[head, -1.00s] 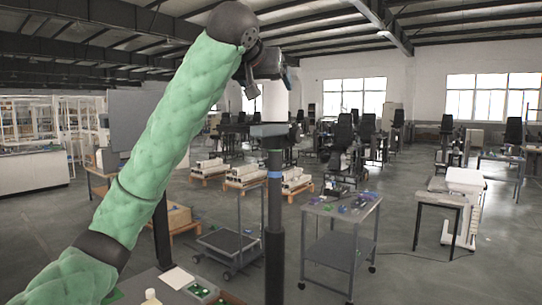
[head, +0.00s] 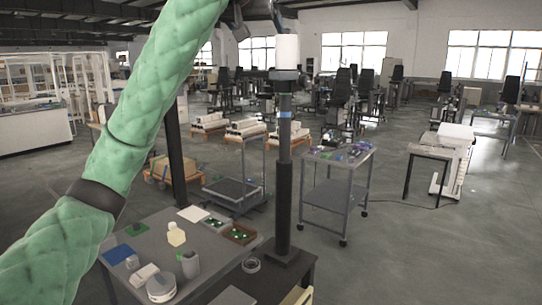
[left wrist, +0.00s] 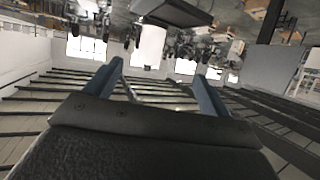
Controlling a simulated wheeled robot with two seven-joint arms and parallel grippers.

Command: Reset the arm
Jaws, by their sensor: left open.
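My left arm in its green quilted cover rises from the lower left of the head view. My left gripper (head: 258,10) is partly cut off by the top edge there. In the left wrist view my left gripper (left wrist: 157,85) shows two blue fingers spread apart with nothing between them. A white cylinder (head: 287,51) stands upright on the plate (head: 284,75) of a lift column, below and right of the gripper in the head view. The wrist view is upside down and shows the cylinder (left wrist: 149,46) beyond the fingers. My right gripper is not in view.
A grey table (head: 208,251) at the lower left bears a bottle (head: 176,235), a cup (head: 190,264), a tray of green parts (head: 239,234) and other items. A wheeled cart (head: 337,190) stands right of the column. The floor at right is largely clear.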

